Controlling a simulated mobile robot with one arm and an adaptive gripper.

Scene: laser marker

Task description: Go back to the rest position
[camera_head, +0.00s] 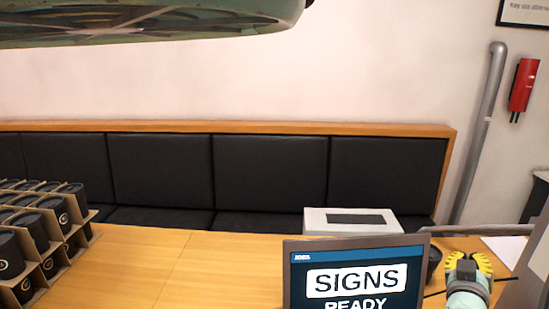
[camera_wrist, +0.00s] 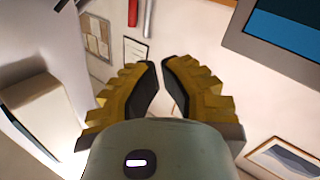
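My gripper (camera_head: 468,262) has yellow ribbed fingers and shows at the lower right of the head view, right of the monitor. In the wrist view my gripper (camera_wrist: 158,64) has its dark finger pads leaning towards each other, with a narrow gap between the tips. Nothing is held in that gap, and the fingers touch no object.
A monitor (camera_head: 355,278) reading "SIGNS READY" stands at the front. Behind it is a white box (camera_head: 322,222). Black cups (camera_head: 12,258) in cardboard dividers fill the left. Bare wooden tabletop (camera_head: 185,265) lies between. A dark cup (camera_head: 433,262) stands close to my gripper.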

